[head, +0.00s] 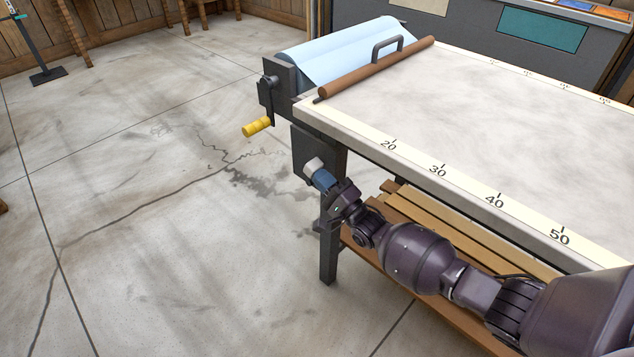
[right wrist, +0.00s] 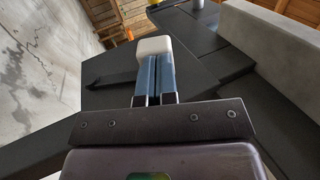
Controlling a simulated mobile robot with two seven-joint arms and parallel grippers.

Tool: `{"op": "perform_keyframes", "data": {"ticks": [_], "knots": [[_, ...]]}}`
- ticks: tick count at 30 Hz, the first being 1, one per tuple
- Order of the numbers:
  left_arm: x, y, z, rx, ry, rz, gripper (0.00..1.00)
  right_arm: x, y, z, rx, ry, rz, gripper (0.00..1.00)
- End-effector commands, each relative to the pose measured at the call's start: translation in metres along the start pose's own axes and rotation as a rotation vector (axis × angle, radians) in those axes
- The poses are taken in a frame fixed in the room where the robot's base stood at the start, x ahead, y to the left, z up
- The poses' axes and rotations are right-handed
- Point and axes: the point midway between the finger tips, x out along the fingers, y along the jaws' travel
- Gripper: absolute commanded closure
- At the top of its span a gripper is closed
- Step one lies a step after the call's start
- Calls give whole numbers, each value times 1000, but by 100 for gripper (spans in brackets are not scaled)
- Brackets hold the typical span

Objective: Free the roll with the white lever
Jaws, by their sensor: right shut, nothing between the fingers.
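The roll (head: 325,48) of light blue sheet lies at the far left end of the table, in a dark holder. The white lever (head: 313,166) is a small pale block on the dark plate below that end; it also shows in the right wrist view (right wrist: 153,45). My right gripper (head: 321,178) has its blue fingers together and empty. In the right wrist view the fingertips (right wrist: 154,62) are right at the lever's near side and overlap it; whether they press on it I cannot tell. My left gripper is out of view.
A crank with a yellow grip (head: 256,127) sticks out left of the holder. A brown bar (head: 375,69) with a dark handle lies across the table (head: 490,130). Planks (head: 450,233) lie on the shelf below, near my right arm.

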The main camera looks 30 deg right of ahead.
Motion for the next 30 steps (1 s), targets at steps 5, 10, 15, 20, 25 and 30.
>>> {"op": "perform_keyframes", "data": {"ticks": [5, 10, 15, 20, 25, 30], "knots": [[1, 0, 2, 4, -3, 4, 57, 21, -6, -2, 2, -1, 4, 100], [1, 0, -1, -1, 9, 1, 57, 25, -7, -2, 0, 0, 5, 100], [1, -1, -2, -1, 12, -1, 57, 25, -8, -2, 0, 0, 4, 100], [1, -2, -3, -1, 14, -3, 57, 23, -8, -2, 0, 0, 4, 100], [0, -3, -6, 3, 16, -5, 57, 6, -8, -2, -1, 0, 5, 100], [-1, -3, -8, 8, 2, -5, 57, -25, -9, -3, -1, 0, 5, 100]]}}
